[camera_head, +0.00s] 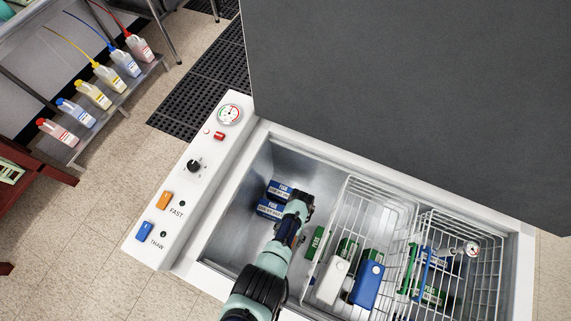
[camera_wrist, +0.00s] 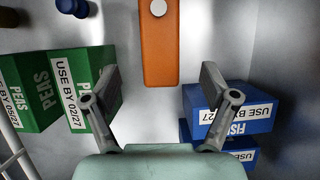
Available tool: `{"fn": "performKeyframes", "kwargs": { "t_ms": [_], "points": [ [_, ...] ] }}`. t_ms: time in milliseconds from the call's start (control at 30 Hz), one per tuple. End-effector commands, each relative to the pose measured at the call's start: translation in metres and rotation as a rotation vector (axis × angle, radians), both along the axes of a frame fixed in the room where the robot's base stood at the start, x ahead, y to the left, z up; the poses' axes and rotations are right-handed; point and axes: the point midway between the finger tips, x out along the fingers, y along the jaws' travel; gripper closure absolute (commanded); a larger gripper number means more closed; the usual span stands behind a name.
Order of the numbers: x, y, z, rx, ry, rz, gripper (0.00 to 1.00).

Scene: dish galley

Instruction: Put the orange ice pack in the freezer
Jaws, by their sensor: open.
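The orange ice pack (camera_wrist: 160,45) shows in the wrist view, a flat orange block with a round white cap. It is inside the freezer (camera_head: 240,215), on the pale floor between green PEAS boxes and blue FISH boxes. My gripper (camera_wrist: 161,88) is open, its fingers spread on either side of the pack's near end. No finger is shut on it, and I cannot tell whether one touches it. In the head view my gripper (camera_head: 298,208) reaches into the freezer's open left part, and the pack is hidden there behind my arm. The dark lid (camera_head: 400,90) stands open.
Blue FISH boxes (camera_head: 280,190) lie left of my gripper. A green PEAS box (camera_head: 315,243) is to its right. Wire baskets (camera_head: 350,200) fill the right side, with a white ice pack (camera_head: 333,281) and a blue one (camera_head: 367,286). A control panel (camera_head: 185,185) edges the left.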

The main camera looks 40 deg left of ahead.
Motion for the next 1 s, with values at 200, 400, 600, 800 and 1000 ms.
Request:
{"fn": "performKeyframes", "kwargs": {
  "t_ms": [200,400,600,800,1000],
  "points": [
    [0.003,0.001,0.007,0.000,0.001,0.000,0.15],
    [0.003,0.001,0.006,0.000,0.001,0.000,0.15],
    [0.053,0.005,0.035,0.043,-0.161,-0.022,0.15],
    [0.156,-0.002,0.161,0.141,-0.610,-0.076,0.15],
    [0.180,-0.036,0.325,0.200,-1.059,-0.130,0.15]
  ]
}}
